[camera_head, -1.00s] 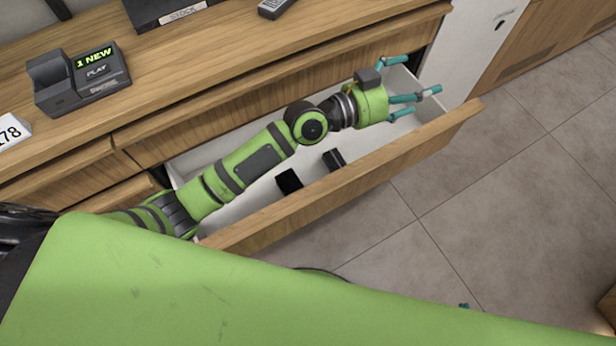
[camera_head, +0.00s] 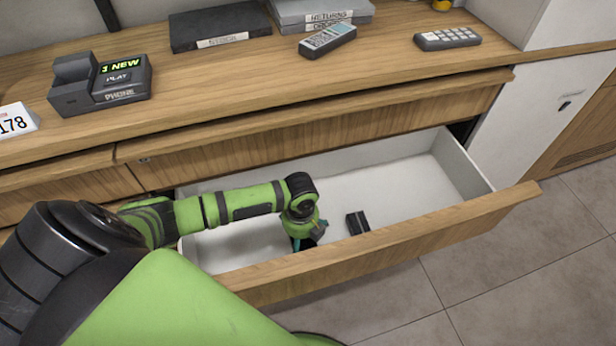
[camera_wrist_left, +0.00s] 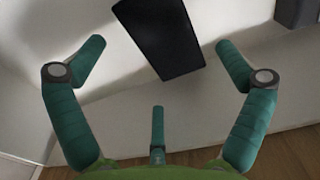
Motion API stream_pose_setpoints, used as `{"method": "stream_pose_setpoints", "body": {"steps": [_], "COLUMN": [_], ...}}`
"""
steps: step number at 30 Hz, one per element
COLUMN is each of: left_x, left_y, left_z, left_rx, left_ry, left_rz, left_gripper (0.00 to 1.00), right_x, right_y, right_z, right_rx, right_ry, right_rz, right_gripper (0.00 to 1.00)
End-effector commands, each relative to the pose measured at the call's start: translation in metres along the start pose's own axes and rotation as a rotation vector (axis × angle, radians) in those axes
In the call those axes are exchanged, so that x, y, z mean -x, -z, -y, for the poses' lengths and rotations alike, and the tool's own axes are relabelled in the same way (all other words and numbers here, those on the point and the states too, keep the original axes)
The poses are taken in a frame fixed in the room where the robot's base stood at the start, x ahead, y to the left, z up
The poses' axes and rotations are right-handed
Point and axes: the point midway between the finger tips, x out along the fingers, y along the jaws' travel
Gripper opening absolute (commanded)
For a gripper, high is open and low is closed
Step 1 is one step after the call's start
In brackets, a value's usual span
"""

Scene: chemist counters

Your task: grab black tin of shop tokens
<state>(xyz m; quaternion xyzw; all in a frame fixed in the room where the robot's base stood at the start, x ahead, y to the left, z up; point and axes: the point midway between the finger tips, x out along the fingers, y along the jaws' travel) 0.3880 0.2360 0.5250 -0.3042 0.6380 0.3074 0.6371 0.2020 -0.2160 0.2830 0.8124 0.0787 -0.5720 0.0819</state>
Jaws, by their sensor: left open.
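A black box-shaped thing, likely the black tin (camera_wrist_left: 160,38), lies on the white drawer floor. In the left wrist view it is between and beyond the spread teal fingers of my left gripper (camera_wrist_left: 158,75). In the head view my left gripper (camera_head: 309,240) points down into the drawer over the black tin (camera_head: 308,243), hiding most of it. The gripper is open and empty; whether a finger touches the tin cannot be told. No label is readable. My right gripper is not in view.
A second dark box (camera_head: 357,223) lies in the open drawer (camera_head: 400,185) just right of my gripper. The drawer's wooden front (camera_head: 400,243) borders the near side. The drawer's right part is empty.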

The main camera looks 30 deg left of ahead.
Motion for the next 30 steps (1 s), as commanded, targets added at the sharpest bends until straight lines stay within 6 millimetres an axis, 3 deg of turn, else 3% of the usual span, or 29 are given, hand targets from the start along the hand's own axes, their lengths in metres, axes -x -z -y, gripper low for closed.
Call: {"method": "stream_pose_setpoints", "body": {"steps": [12,20,21,26,30], "left_x": [-0.055,-0.057,-0.057,-0.057,-0.057], "left_y": [-0.005,-0.005,-0.005,-0.005,-0.006], "left_z": [-0.003,-0.003,-0.003,-0.003,-0.002], "left_rx": [0.004,0.003,0.003,0.004,0.004], "left_ry": [0.004,0.004,0.004,0.003,0.005], "left_rz": [-0.001,0.0,0.0,0.0,0.001], "left_gripper": [1.0,1.0,0.96,0.32,0.31], "right_x": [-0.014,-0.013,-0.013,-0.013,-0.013], "right_y": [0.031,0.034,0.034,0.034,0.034], "right_z": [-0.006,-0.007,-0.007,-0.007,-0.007], "right_rx": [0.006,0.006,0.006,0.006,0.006], "right_ry": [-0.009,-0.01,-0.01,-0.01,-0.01], "right_rz": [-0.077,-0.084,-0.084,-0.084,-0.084], "right_gripper": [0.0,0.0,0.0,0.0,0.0]}}
